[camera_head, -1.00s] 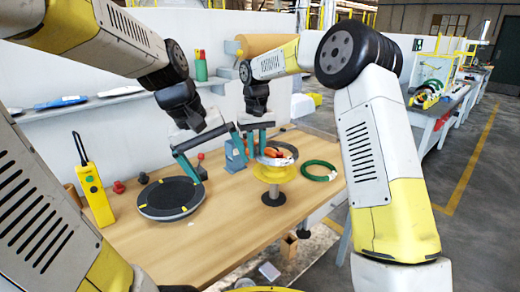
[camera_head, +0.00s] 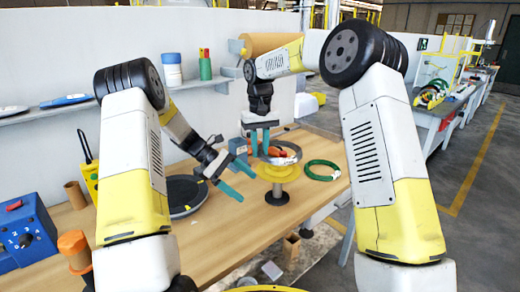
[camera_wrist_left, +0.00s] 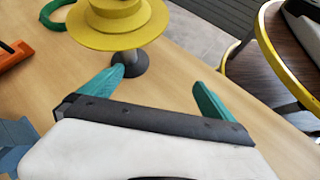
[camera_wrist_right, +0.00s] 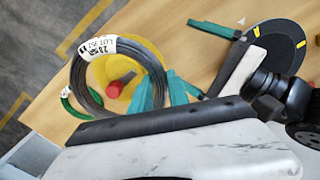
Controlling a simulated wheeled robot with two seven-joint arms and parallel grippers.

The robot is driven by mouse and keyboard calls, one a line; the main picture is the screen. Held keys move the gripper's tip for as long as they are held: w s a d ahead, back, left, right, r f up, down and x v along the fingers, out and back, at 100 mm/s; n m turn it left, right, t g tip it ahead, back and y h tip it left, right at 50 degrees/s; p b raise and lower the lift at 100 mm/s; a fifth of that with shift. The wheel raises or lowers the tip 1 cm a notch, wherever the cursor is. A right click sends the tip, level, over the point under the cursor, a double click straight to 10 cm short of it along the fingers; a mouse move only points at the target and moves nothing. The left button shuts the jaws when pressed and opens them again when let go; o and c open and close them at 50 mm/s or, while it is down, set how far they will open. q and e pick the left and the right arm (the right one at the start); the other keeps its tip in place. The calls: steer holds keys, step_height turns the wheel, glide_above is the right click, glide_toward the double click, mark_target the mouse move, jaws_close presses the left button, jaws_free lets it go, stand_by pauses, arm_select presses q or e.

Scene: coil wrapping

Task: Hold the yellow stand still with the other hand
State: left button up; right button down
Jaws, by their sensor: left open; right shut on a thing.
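The yellow stand (camera_head: 277,172) is upright on the wooden table, a wide yellow disc on a post with a dark round base. It also shows at the top of the left wrist view (camera_wrist_left: 115,27). My left gripper (camera_head: 233,178) is open and empty, left of the stand and apart from it; in the left wrist view the stand lies beyond its spread teal fingers (camera_wrist_left: 158,95). My right gripper (camera_head: 258,142) is shut on the grey wire coil (camera_wrist_right: 84,88), which has a white label. It holds the coil's edge over the stand; whether coil and disc touch is unclear.
A green coil (camera_head: 321,170) lies right of the stand. A dark turntable (camera_head: 184,192) is left of it, partly behind my left gripper. A blue device (camera_head: 238,149) stands behind, and an orange-handled tool (camera_wrist_left: 14,53) lies nearby. The table front is clear.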

mark_target(274, 190)
arm_select(q)
steer(key=w+f+n+h, duration=0.1)
steer(key=w+f+n+t+h, duration=0.1)
steer(key=w, duration=0.1)
steer(key=w+d+f+n+h, duration=0.1)
steer(key=w+h, duration=0.1)
steer(key=shift+w+f+t, duration=0.15)
steer(key=shift+f+t, duration=0.05)
steer(key=shift+t, duration=0.1)
steer(key=shift+w+d, duration=0.1)
steer(key=shift+d, duration=0.1)
steer(key=shift+x, duration=4.9)
steer(key=shift+c, duration=0.4)
steer(key=c, duration=1.9)
